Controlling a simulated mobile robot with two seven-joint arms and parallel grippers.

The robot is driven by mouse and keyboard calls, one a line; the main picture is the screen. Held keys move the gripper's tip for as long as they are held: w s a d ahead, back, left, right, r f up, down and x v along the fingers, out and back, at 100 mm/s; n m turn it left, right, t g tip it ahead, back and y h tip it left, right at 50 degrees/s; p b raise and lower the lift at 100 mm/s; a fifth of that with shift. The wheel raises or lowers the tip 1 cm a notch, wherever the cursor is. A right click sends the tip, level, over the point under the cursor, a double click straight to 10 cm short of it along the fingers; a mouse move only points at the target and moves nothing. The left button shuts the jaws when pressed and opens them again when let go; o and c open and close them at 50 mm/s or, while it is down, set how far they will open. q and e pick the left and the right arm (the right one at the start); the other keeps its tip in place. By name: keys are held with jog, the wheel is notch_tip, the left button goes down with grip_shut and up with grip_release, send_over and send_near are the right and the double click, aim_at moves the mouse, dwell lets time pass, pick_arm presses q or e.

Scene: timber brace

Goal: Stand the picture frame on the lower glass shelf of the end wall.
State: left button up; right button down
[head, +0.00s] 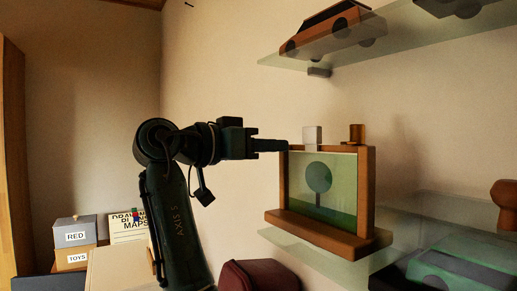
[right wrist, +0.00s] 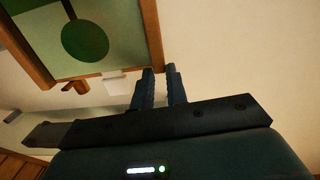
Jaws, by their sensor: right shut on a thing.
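The picture frame (head: 367,190) has a brown wooden border, a thick wooden foot and a green tree picture. It stands upright over the lower glass shelf (head: 287,243) of the end wall; I cannot tell whether its foot touches the glass. My right gripper (head: 286,146) reaches in from the left and is shut on the frame at its upper left corner. In the right wrist view the fingers (right wrist: 162,84) are close together beside the frame (right wrist: 152,35), whose border and round green treetop show. My left gripper is not in view.
A green toy car (head: 462,262) is at the right on the lower shelf. An orange toy car (head: 335,34) sits on the upper glass shelf (head: 425,35). Pale and brown blocks (head: 312,136) show above the frame. Boxes (head: 76,232) stand at the lower left, a dark red object (head: 258,276) below.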

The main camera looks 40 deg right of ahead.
aim_at(281, 162)
jog(key=shift+s+d, duration=0.2)
jog(key=shift+d, duration=1.05)
jog(key=shift+d+f+b, duration=0.15)
jog(key=shift+d+b, duration=0.05)
jog(key=shift+b, duration=0.1)
jog(key=shift+f+b, duration=0.45)
jog(key=shift+f, duration=0.15)
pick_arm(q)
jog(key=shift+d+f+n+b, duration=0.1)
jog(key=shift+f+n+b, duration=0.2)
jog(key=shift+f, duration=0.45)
pick_arm(e)
jog(key=shift+f, duration=0.4)
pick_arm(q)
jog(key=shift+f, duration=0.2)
pick_arm(e)
jog(key=shift+f, duration=0.3)
jog(key=c, duration=1.3)
grip_release()
